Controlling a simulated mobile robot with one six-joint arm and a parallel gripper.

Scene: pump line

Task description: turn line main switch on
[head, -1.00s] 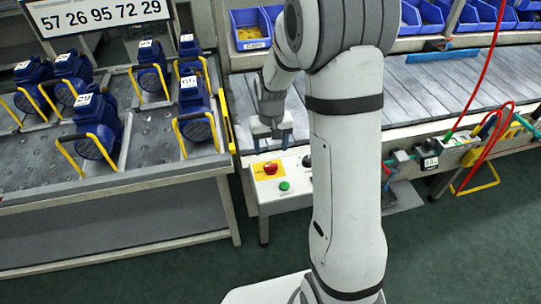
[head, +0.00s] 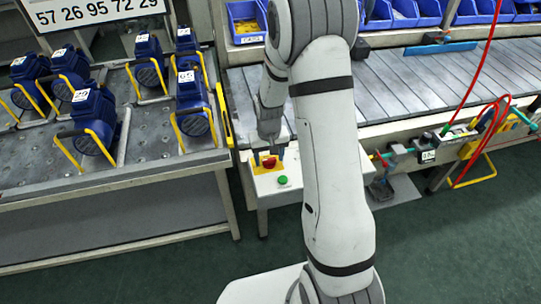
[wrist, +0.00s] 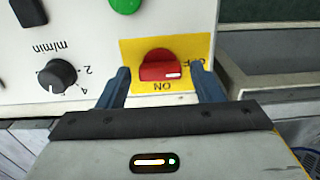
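The line main switch is a red rotary knob (wrist: 160,70) on a yellow plate (wrist: 190,48) marked ON and OFF, on a white control box. In the wrist view its white mark points right, toward the OFF lettering. In the head view the red knob (head: 269,163) shows on the box top. My gripper (wrist: 165,85) is open, with one blue finger on each side of the knob. I cannot tell whether the fingers touch it.
A green button (head: 283,181) and a black speed dial (wrist: 58,75) sit on the same white box (head: 290,188). A rack of blue pumps (head: 95,120) stands left. The conveyor (head: 430,80) runs behind to the right.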

